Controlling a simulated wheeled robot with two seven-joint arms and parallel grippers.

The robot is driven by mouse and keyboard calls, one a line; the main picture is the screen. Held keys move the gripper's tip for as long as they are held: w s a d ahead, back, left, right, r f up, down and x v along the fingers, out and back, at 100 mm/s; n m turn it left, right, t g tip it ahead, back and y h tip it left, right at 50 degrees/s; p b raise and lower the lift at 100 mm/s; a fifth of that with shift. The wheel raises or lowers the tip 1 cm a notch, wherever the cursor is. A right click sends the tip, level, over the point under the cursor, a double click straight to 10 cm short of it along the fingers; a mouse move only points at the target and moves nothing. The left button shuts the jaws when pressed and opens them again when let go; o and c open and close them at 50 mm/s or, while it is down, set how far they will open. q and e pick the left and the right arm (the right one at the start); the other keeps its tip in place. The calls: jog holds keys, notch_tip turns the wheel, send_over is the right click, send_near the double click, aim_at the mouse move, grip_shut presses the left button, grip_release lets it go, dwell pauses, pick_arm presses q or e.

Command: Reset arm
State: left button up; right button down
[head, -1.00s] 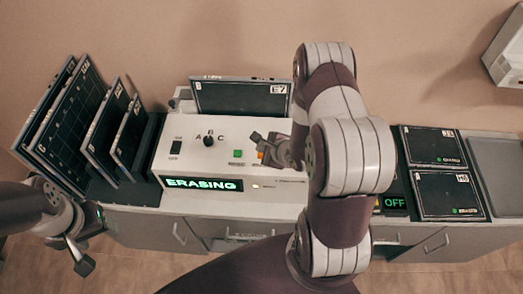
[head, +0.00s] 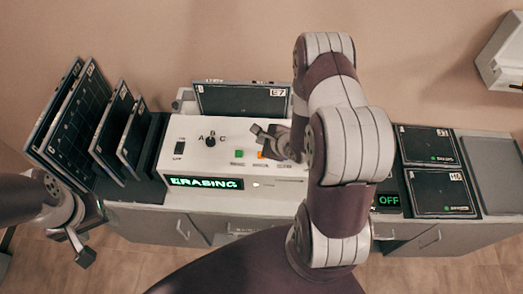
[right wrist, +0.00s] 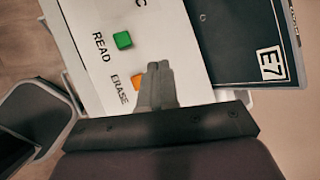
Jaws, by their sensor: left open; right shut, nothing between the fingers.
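My right arm crosses the middle of the head view. Its gripper (head: 266,136) is shut and empty, over the white console (head: 185,158) near the orange button (head: 261,155). In the right wrist view the shut fingers (right wrist: 157,82) partly cover the orange ERASE button (right wrist: 137,83), and the green READ button (right wrist: 122,40) is clear. I cannot tell whether the fingertips touch the console. The console's display (head: 205,183) reads ERASING. My left gripper (head: 78,245) is open and empty at the lower left, in front of the counter.
A cassette marked E7 (head: 242,99) stands at the console's back. Several dark plates (head: 70,115) lean in a rack at left. Two plates (head: 430,147) lie at right beside an empty grey tray (head: 495,172). A white wall box (head: 503,55) hangs upper right.

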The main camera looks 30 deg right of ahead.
dwell(0.7)
jog(key=shift+f+n, duration=0.15)
jog(key=shift+n, duration=0.25)
jog(key=s+f+n+g, duration=0.1)
jog(key=s+n+g, duration=0.1)
jog(key=s+n, duration=0.1)
jog(key=s+d+f+n+g, duration=0.1)
jog(key=n, duration=0.1)
jog(key=shift+s+f+h, duration=0.35)
jog(key=shift+s+h, duration=0.05)
jog(key=s+n, duration=0.1)
jog(key=s+n+g+b, duration=0.1)
jog(key=n, duration=0.1)
jog(key=s+n+g, duration=0.1)
jog(key=n, duration=0.1)
jog(key=shift+s+d+h, duration=0.1)
jog(key=shift+d+h, duration=0.2)
jog(key=shift+d, duration=0.1)
jog(key=s+a+r+n+g+b, duration=0.2)
jog(key=s+a+r+n+b, duration=0.2)
jog(key=a+r+n+b, duration=0.3)
jog(key=a+n+b, duration=0.3)
jog(key=n+b, duration=0.1)
jog(key=n, duration=0.3)
jog(key=shift+s+r+g+b, duration=0.25)
jog(key=shift+r+g+b, duration=0.05)
jog(key=shift+r+b, duration=0.1)
jog(key=shift+s, duration=0.1)
